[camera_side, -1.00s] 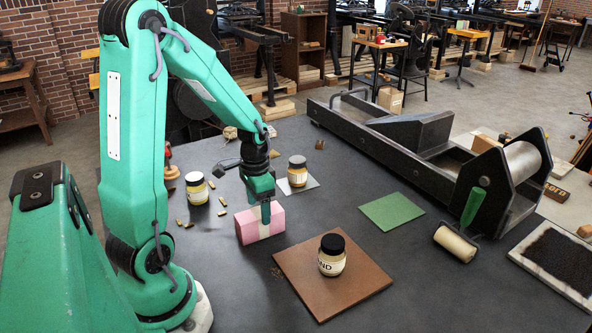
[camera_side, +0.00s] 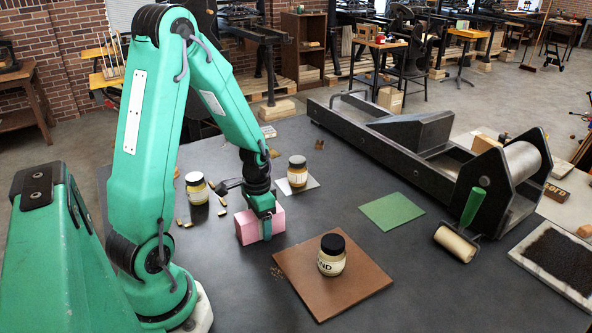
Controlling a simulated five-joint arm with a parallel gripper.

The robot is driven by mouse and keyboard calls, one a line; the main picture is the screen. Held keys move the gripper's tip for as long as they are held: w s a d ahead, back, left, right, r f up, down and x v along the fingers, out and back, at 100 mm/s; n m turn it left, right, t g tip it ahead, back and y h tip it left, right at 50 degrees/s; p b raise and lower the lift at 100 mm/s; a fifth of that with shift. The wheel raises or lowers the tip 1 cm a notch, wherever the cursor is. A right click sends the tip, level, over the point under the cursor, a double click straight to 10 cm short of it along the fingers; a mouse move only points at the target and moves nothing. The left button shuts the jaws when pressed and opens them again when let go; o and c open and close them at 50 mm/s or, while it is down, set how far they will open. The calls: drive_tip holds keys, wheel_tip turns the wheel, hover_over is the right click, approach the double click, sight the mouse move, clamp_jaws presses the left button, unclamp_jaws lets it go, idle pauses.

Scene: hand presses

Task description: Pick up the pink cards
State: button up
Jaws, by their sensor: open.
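The pink cards (camera_side: 246,230) stand as a block on the dark table, in the middle of the side view. My gripper (camera_side: 264,226) points down at the block from above. One finger shows in front of the block's near face, reaching close to its lower edge. The other finger is hidden behind the arm and the cards. The jaws are open around the block. The cards rest on the table.
A jar (camera_side: 197,188) and small brass pieces (camera_side: 181,222) lie left of the cards. Another jar (camera_side: 297,171) stands behind. A brown board (camera_side: 345,284) with a jar (camera_side: 331,256) is front right. A green sheet (camera_side: 393,211), a roller (camera_side: 456,243) and a press (camera_side: 430,150) are further right.

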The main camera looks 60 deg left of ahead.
drive_tip(key=c, duration=1.3)
drive_tip(key=shift+o, duration=0.2)
drive_tip(key=shift+r, duration=0.1)
drive_tip(key=shift+r, duration=1)
drive_tip(key=r, duration=0.1)
drive_tip(key=d+r, duration=0.1)
drive_tip(key=shift+r, duration=0.3)
drive_tip(key=d+r, duration=0.6)
drive_tip(key=d, duration=0.4)
drive_tip(key=shift+s+d+r, duration=0.15)
drive_tip(key=shift+s+d, duration=0.15)
drive_tip(key=shift+s, duration=0.05)
